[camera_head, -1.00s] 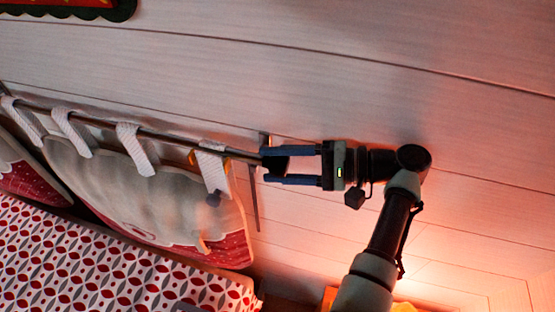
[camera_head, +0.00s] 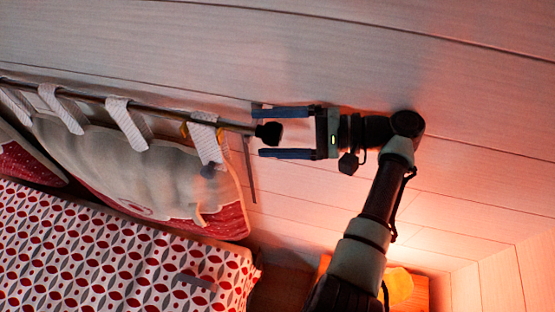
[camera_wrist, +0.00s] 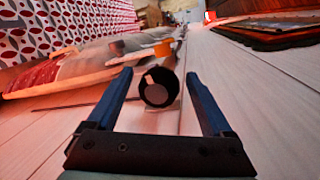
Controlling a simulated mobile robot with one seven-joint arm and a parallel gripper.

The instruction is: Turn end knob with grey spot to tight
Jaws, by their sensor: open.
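The end knob (camera_head: 269,133) is a black cap on the right end of a metal rod (camera_head: 160,112) along the wall. In the wrist view the knob (camera_wrist: 158,88) faces me end-on, with a light grey wedge-shaped spot on its upper left part. My gripper (camera_head: 262,132) is open, with its two blue fingers on either side of the knob. In the wrist view the gripper (camera_wrist: 159,85) shows a gap between each finger and the knob, and neither finger appears to touch it.
White loops hang a padded headboard cushion (camera_head: 130,165) from the rod. A bed with a red and grey patterned cover (camera_head: 100,255) lies below. The plank wall (camera_head: 400,70) runs close beside my gripper. A glowing lamp (camera_head: 398,287) stands at lower right.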

